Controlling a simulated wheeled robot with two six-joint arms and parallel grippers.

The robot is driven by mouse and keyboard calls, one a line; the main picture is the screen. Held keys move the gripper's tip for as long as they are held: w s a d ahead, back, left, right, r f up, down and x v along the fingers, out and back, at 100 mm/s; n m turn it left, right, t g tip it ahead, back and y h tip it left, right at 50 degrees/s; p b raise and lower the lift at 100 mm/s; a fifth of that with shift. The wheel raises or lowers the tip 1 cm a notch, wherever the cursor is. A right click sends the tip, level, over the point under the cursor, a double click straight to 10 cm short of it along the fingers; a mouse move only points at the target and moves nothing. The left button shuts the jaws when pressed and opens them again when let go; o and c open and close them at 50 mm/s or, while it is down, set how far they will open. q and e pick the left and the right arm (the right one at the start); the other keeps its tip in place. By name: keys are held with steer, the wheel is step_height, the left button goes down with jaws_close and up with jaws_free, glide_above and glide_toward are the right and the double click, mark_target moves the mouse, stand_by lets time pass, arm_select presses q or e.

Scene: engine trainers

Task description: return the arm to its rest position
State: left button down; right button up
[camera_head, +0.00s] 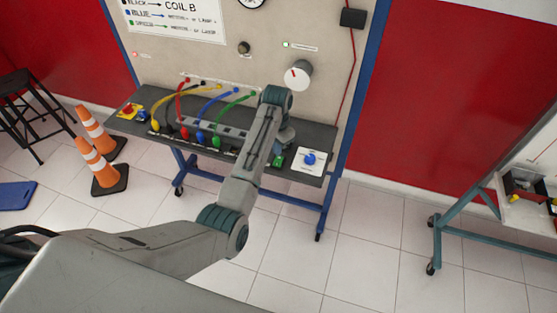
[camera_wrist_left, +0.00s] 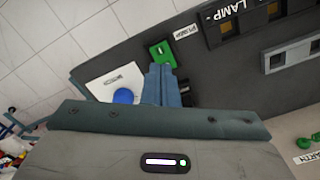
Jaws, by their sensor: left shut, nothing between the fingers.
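My left arm comes in from the lower left of the head view and reaches over the trainer's dark bench (camera_head: 322,138). My left gripper (camera_wrist_left: 160,75) is shut and empty, with its fingers side by side in the left wrist view. Its tips are close to a green switch (camera_wrist_left: 163,54) on the bench; I cannot tell whether they touch it. In the head view the wrist hides most of the gripper, and the green switch (camera_head: 278,161) shows beside it. A blue knob (camera_wrist_left: 123,96) on a white plate lies left of the fingers. My right gripper is not in view.
Coloured cables (camera_head: 217,98) arch between bench and upright panel. A white dial (camera_head: 298,75) and a green lamp (camera_head: 286,45) are on the panel. Orange cones (camera_head: 100,165) and a black stool (camera_head: 28,110) stand left. Another trainer bench (camera_head: 470,215) stands right. Tiled floor between is clear.

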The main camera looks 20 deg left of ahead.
arm_select(q)
steer(key=shift+r, duration=0.7)
